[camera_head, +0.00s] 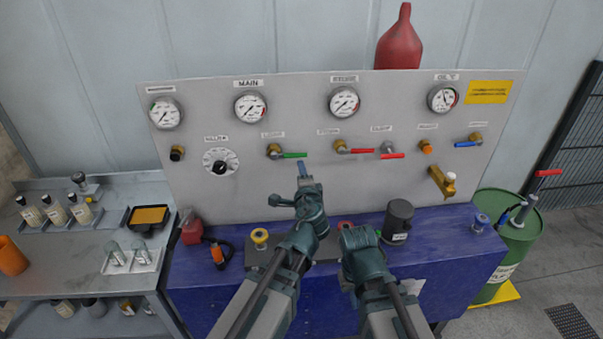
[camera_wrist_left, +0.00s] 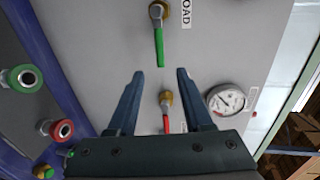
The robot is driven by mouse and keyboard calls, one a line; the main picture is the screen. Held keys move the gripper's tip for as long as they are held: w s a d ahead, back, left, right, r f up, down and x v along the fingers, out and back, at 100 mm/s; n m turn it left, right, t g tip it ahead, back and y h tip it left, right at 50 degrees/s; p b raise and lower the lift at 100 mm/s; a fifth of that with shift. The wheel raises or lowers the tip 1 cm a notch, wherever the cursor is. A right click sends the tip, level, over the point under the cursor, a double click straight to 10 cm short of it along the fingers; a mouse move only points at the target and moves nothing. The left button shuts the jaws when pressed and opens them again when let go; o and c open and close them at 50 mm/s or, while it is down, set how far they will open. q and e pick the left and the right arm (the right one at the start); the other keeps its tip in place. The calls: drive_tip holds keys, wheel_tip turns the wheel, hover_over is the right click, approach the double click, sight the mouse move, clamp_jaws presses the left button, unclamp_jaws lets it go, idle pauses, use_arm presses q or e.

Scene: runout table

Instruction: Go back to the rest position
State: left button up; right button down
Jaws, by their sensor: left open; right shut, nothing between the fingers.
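My left gripper (camera_head: 303,168) is in front of the grey panel, just below the green-handled valve lever (camera_head: 294,155), which lies horizontal. In the left wrist view its two blue fingers (camera_wrist_left: 160,73) are spread apart with nothing held. The green lever (camera_wrist_left: 159,45) shows just beyond the fingertips, in line with the gap; I cannot tell how far off it is in depth. My right gripper (camera_head: 360,245) is low over the blue console, close beside the left arm. It is shut and empty, its fingertips mostly hidden by its body.
The panel (camera_head: 240,195) carries gauges, a dial, red levers (camera_head: 392,156) and a brass valve (camera_head: 441,182). The blue console (camera_head: 460,255) bears a dark cylinder (camera_head: 398,220) right of my grippers and a yellow knob (camera_head: 260,237) left. A green barrel (camera_head: 513,240) stands at right, a side bench (camera_head: 60,280) at left.

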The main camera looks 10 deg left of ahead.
use_arm(q)
drive_tip(key=s+d+f+n+g+h+b, duration=0.1)
drive_tip(key=s+f+n+g+b, duration=0.1)
drive_tip(key=s+f+n+g, duration=0.55)
drive_tip(key=s+f+n+g+b, duration=0.2)
drive_tip(key=s+f+g+b, duration=0.15)
drive_tip(key=s+f, duration=0.75)
drive_tip(key=s+d+f+n+g+h, duration=0.1)
drive_tip(key=s+d+f+g+h, duration=0.1)
drive_tip(key=s+d+f+g, duration=0.2)
drive_tip(key=s+d+f, duration=0.1)
drive_tip(key=s, duration=0.2)
